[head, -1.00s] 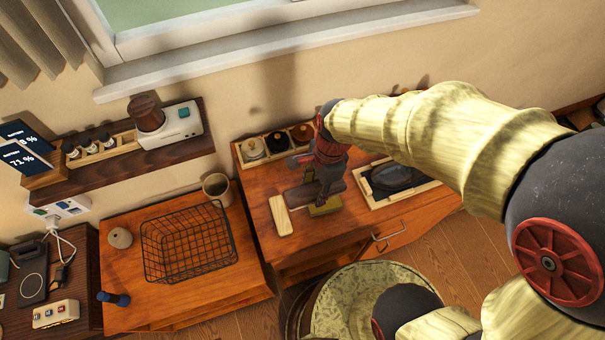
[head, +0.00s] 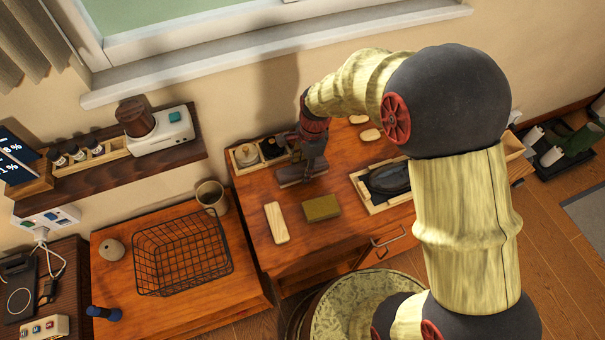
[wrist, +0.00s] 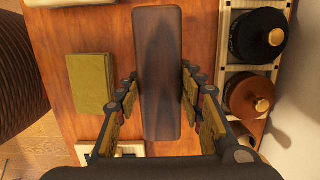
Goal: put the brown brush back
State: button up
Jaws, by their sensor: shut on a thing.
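The brown brush (head: 294,176) is a long dark-brown block over the wooden cabinet top, near the wall side. My gripper (head: 311,163) is shut on it from above. In the wrist view the brush (wrist: 158,75) lies lengthwise between the fingers of my gripper (wrist: 160,105), one on each side. I cannot tell whether its underside touches the top. The bristles are hidden. A compartment tray (head: 238,168) with dark and pale lidded jars stands just behind the brush; it shows in the wrist view (wrist: 248,70) to its right, apart from it.
A pale wooden block (head: 276,222) and an olive block (head: 321,207) lie in front of the brush. A wooden tray (head: 372,207) holding a dark shoe is to the right. A wire basket (head: 183,253) and a cup (head: 211,196) stand on the left cabinet.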

aim_at(303, 174)
jog(key=shift+w+f+b, duration=0.2)
jog(key=shift+f, duration=0.75)
jog(key=shift+w+f+b, duration=0.15)
jog(key=shift+f+b, duration=0.05)
jog(key=shift+f, duration=0.75)
jog(key=shift+f, duration=0.15)
jog(key=o, duration=1.1)
jog(key=shift+o, duration=0.2)
jog(key=r, duration=0.4)
jog(key=d+r+p, duration=0.1)
jog(key=r, duration=0.3)
jog(key=r+p, duration=0.1)
jog(key=r, duration=0.3)
jog(key=shift+w+d+r, duration=0.15)
jog(key=shift+d, duration=0.2)
jog(key=s+d+r+n+t, duration=0.2)
jog(key=s+d+r+n, duration=0.2)
jog(key=s+r+n, duration=0.1)
jog(key=s+d+r+n+t+h, duration=0.1)
jog(key=s+d+r+n, duration=0.3)
jog(key=s+r, duration=0.4)
jog(key=s+d+r+n+t, duration=0.3)
jog(key=s+d+r+n, duration=0.1)
jog(key=s+r, duration=0.3)
jog(key=shift+s+d+r+n+h, duration=0.25)
jog(key=shift+r+n, duration=0.35)
jog(key=shift+n, duration=0.3)
